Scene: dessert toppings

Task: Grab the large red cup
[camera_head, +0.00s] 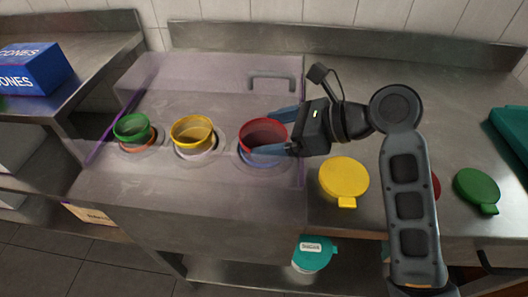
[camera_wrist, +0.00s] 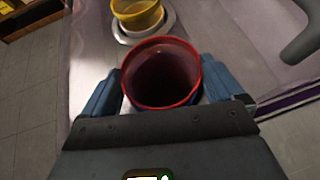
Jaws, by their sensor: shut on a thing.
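The large red cup (camera_head: 263,134) stands in the rightmost round holder of the counter unit, with a blue rim or base showing beneath it. My gripper (camera_head: 278,131) reaches in from the right, with one blue finger on the far side of the cup and one on the near side. In the wrist view, the red cup (camera_wrist: 161,73) sits between the two blue fingers of my gripper (camera_wrist: 168,88), its dark open mouth facing the camera. The gripper is shut on the cup near its rim. The cup's lower part is hidden.
A yellow cup (camera_head: 192,134) and a green cup (camera_head: 131,127) stand in holders to the left. A clear panel with a grey handle (camera_head: 272,79) is behind the red cup. A yellow lid (camera_head: 344,180) and a green lid (camera_head: 477,188) lie on the counter at right.

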